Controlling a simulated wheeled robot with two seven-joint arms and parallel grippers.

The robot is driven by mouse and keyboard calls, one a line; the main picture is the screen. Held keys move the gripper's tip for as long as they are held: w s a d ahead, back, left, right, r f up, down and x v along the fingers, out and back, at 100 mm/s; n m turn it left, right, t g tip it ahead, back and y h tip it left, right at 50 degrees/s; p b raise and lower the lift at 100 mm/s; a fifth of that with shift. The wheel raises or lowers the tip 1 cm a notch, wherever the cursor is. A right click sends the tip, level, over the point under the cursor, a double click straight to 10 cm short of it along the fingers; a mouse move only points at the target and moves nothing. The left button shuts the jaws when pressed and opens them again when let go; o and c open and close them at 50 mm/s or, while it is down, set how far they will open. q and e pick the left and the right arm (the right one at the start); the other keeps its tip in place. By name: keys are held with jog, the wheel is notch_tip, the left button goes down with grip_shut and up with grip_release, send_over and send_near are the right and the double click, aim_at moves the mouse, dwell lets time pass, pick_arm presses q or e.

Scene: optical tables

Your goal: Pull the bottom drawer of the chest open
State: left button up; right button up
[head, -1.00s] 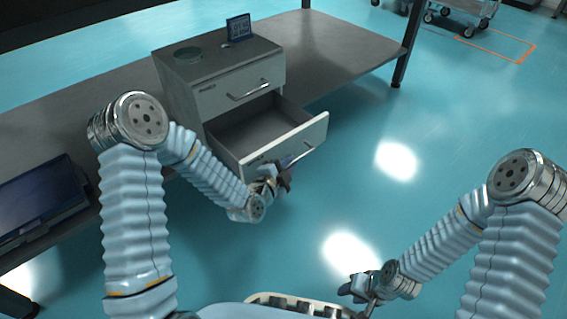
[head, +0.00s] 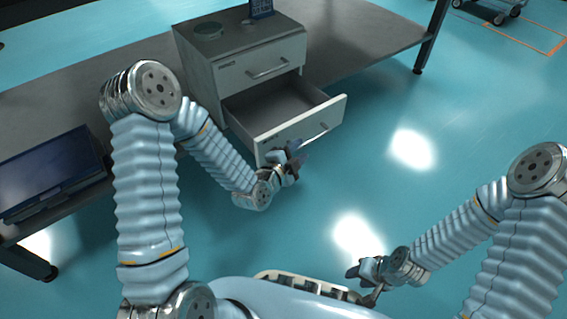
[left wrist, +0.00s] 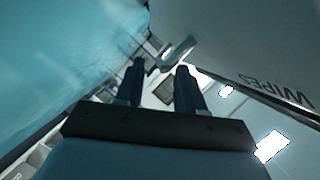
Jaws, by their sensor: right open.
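The grey chest (head: 235,75) stands on the table with two drawers. Its bottom drawer (head: 290,128) is pulled out, with its inside showing, and the top drawer (head: 262,68) is shut. The bottom drawer's handle (head: 314,135) is a metal bar on its front. My left gripper (head: 295,156) is just in front of that drawer front. In the left wrist view its fingers (left wrist: 159,82) are apart, and the handle (left wrist: 177,52) shows just beyond their tips, with nothing gripped. My right gripper (head: 362,272) is open and empty, low over the floor, away from the chest.
A dark blue case (head: 50,170) lies on the grey table (head: 145,72) at the left. Open floor lies right of the drawer. A cart is at the upper right.

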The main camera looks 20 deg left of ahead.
pick_arm(q)
jog(key=p+v, duration=1)
jog(key=shift+s+a, duration=0.2)
jog(key=shift+s, duration=0.15)
jog(key=s+d+f+n+g+p, duration=0.1)
jog(key=s+f+n+g+p, duration=0.1)
jog(key=s+n+g, duration=0.4)
jog(key=s+d+f+n+g+p, duration=0.2)
jog(key=s+f+n+g, duration=0.3)
jog(key=n, duration=0.6)
jog(key=s+g+p, duration=0.1)
jog(key=s+g, duration=0.1)
jog(key=g, duration=0.1)
jog(key=shift+s+d+f+y, duration=0.15)
jog(key=shift+s+d+y, duration=0.15)
jog(key=shift+y, duration=0.1)
